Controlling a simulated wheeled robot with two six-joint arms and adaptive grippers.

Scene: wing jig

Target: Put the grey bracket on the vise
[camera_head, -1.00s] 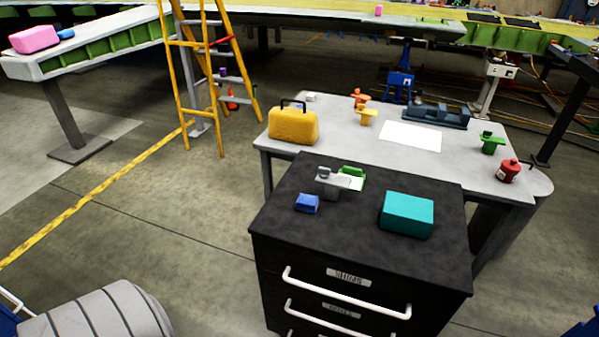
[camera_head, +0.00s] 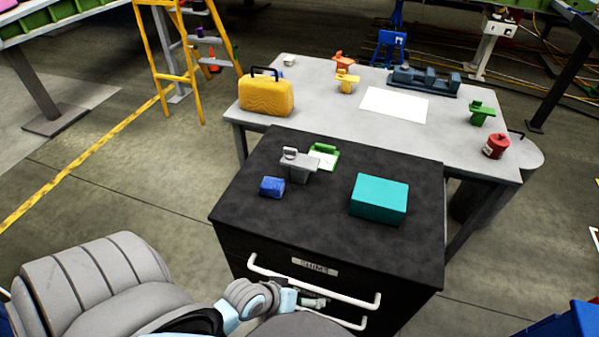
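The grey bracket (camera_head: 300,169) stands on the black cabinet top, left of its middle, just in front of a green-and-white piece. The blue-grey vise (camera_head: 424,81) sits at the back right of the grey table, behind a white sheet. My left gripper (camera_head: 317,302) is low at the bottom centre, in front of the cabinet's drawer handles and well below the bracket. It is small and partly covered, so its fingers cannot be made out. My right gripper is not in view.
On the black cabinet (camera_head: 405,240) are a blue block (camera_head: 271,187), a green bracket (camera_head: 323,156) and a teal box (camera_head: 379,198).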

